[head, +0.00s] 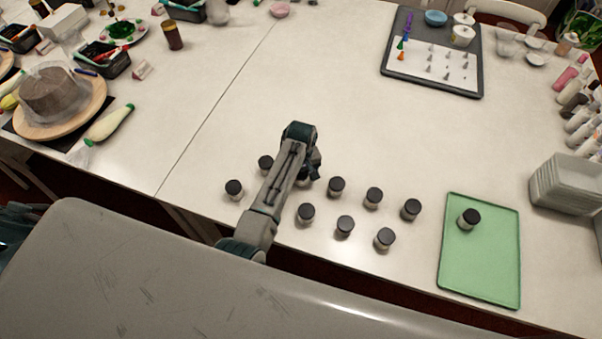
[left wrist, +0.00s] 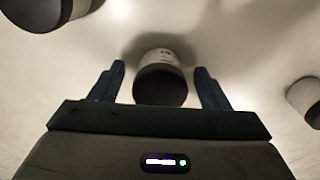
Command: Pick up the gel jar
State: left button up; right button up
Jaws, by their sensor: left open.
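Several small jars with black lids stand in two rows on the white table, such as one jar (head: 336,187) and another (head: 373,197); they look alike, and I cannot tell the gel jar apart by label. My left gripper (head: 313,170) reaches down over the back row, its arm hiding part of that row. In the left wrist view, the left gripper (left wrist: 159,68) is open, with one finger on each side of a black-lidded jar (left wrist: 160,82) with a pale body. Gaps show between the fingers and the jar. My right gripper is not in view.
A green tray (head: 480,275) at the right bears one jar (head: 468,219). Neighbouring jars (left wrist: 305,98) stand near the left gripper. White stacked containers (head: 567,185) stand at the right edge. A dark-rimmed board (head: 432,88) with nozzles lies behind. The middle of the table is clear.

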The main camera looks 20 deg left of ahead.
pick_arm(q)
jog(key=shift+f, duration=0.25)
jog(key=c, duration=1.1)
